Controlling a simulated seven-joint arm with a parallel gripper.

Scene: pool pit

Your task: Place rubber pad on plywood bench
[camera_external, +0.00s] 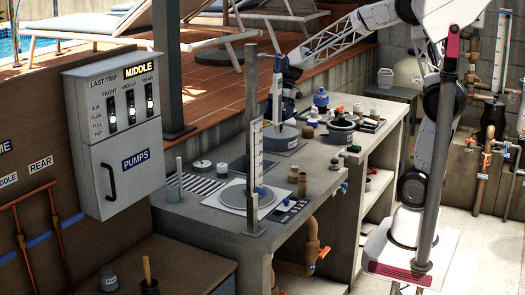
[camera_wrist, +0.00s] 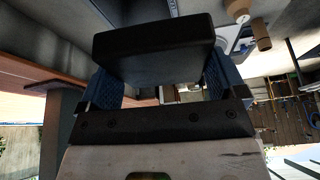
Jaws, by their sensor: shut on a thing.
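The rubber pad (camera_wrist: 155,48), a thick black block, is held between the blue fingers of my gripper (camera_wrist: 158,80) in the wrist view. In the external view my gripper (camera_external: 285,78) is raised above the far left part of the grey worktop. I cannot make out the pad there. A low brown wooden bench (camera_external: 195,262), which looks like the plywood bench, stands at the bottom left in front of the pump cabinet. My gripper is well apart from it, higher and farther back.
A grey worktop (camera_external: 215,215) carries a round plate, jars, valves and a black pot (camera_external: 341,130). A thin upright post (camera_external: 251,150) stands at its front. The pump cabinet (camera_external: 115,135) is on the left. A wooden-handled tool (camera_external: 147,272) stands on the low bench.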

